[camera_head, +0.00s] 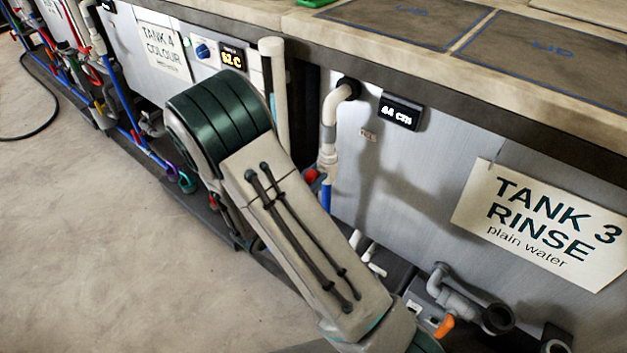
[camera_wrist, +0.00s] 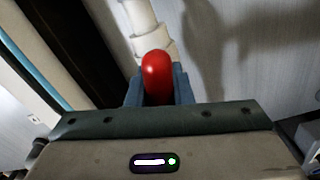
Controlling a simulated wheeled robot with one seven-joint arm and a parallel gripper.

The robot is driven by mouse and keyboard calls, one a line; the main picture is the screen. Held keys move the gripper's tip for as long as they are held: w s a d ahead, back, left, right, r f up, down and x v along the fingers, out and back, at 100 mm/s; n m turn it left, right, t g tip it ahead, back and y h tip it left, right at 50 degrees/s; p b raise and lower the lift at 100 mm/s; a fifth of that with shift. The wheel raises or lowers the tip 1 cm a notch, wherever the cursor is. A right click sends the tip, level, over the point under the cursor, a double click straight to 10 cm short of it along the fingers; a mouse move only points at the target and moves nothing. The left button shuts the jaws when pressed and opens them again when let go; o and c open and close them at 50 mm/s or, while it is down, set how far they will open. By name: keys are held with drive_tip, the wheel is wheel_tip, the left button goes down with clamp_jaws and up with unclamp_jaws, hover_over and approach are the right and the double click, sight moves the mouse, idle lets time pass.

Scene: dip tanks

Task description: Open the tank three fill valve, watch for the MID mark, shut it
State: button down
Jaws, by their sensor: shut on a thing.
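The tank three panel carries a white sign (camera_head: 543,222) reading "TANK 3 RINSE plain water". A pale fill pipe (camera_head: 330,135) comes out of the panel and runs down to a blue pipe. The red fill valve handle (camera_wrist: 157,76) stands between the blue-grey fingers of my gripper (camera_wrist: 158,90), which is shut on it. A bit of the red handle also shows beside my arm in the head view (camera_head: 311,175), where my gripper is hidden. A small dark display (camera_head: 400,111) on the panel seems to read 44 cm. I see no MID mark.
Dark lids (camera_head: 545,55) cover the tank tops. Grey drain fittings with an orange handle (camera_head: 444,326) stand low under the sign. The floor (camera_head: 110,240) at the left is mostly open, with a black hose.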

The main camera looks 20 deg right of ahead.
drive_tip(key=m+b, duration=0.4)
drive_tip(key=shift+s+f+m+b, duration=0.1)
drive_tip(key=shift+f+m+b, duration=0.2)
drive_tip(key=shift+f+b, duration=0.1)
drive_tip(key=m+b, duration=0.3)
drive_tip(key=b, duration=0.2)
drive_tip(key=shift+s+d+f+m, duration=0.1)
drive_tip(key=shift+d+f+m, duration=0.05)
drive_tip(key=shift+m, duration=0.25)
drive_tip(key=m+b, duration=0.6)
drive_tip(key=b, duration=0.4)
drive_tip(key=shift+m, duration=0.3)
drive_tip(key=c, duration=1.3)
unclamp_jaws()
drive_tip(key=shift+s, duration=0.1)
